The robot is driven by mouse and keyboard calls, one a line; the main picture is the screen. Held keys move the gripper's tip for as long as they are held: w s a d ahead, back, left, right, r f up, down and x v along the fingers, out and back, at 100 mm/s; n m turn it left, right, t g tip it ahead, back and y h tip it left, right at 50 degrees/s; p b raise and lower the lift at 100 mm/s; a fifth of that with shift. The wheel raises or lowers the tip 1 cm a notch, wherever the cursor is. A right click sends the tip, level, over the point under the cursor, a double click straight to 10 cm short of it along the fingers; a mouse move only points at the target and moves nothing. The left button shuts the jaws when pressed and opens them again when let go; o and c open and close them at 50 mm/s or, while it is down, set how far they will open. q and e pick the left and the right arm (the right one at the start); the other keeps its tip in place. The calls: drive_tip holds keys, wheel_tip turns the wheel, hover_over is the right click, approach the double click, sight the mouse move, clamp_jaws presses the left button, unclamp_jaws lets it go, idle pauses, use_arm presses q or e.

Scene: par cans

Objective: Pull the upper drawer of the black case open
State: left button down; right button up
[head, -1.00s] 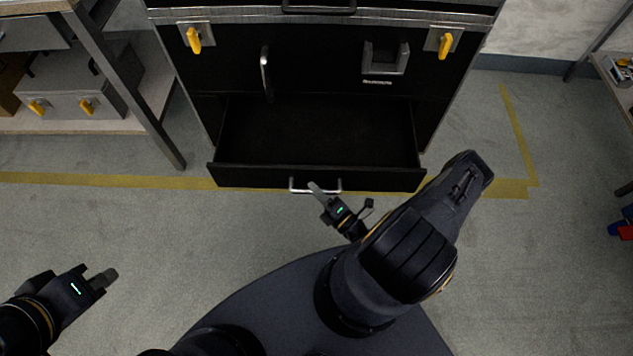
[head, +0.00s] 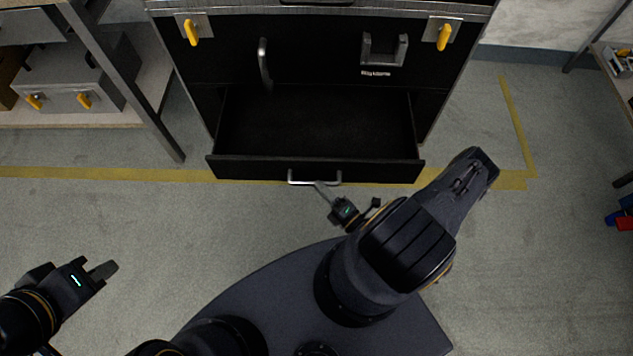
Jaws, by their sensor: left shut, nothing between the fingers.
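The black case (head: 330,55) stands at the top middle of the head view. A drawer (head: 315,169) low in its front is pulled out, and its inside looks empty. Which drawer of the case this is, I cannot tell. Its silver bar handle (head: 299,183) is on the drawer front. My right gripper (head: 325,192) is just in front of the handle; a fingertip overlaps the handle's lower edge in the picture. Contact and finger gap cannot be made out. My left gripper (head: 108,269) is shut and empty above the floor at the lower left.
The case has yellow latches (head: 192,32), an upright handle (head: 263,62) and a grey bracket (head: 384,48) above the drawer. A shelf rack (head: 125,85) with a grey box stands on the left, another bench (head: 618,75) on the right. The floor between is open, with yellow tape lines.

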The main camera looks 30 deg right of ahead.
drive_tip(key=shift+v, duration=2.35)
